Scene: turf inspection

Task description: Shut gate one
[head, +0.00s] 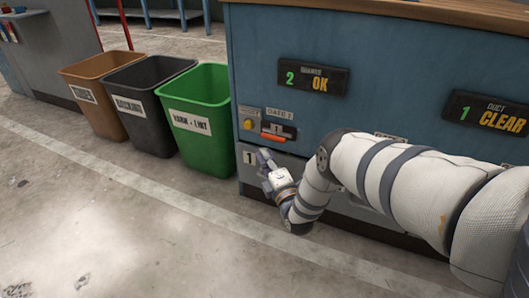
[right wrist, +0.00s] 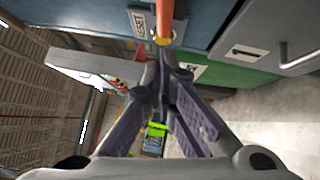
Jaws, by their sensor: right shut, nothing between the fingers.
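The orange lever (head: 273,137) sits under the "GATE 1" label (head: 280,114) on the blue cabinet front. In the right wrist view the orange lever (right wrist: 164,18) comes down from the top edge, just beyond my fingertips. My right gripper (head: 264,157) is shut and empty, just below the lever. In the right wrist view my gripper (right wrist: 158,58) has its fingertips together close to the lever's end; I cannot tell if they touch. A yellow button (head: 248,124) is left of the lever. My left gripper is out of view.
A grey panel with a "1" plate (head: 249,157) is below the lever; a bar handle (right wrist: 300,54) shows on it in the right wrist view. Green (head: 205,120), black (head: 150,105) and brown (head: 100,90) bins stand left. Signs read "2 OK" (head: 313,78) and "1 CLEAR" (head: 487,114). Floor in front is clear.

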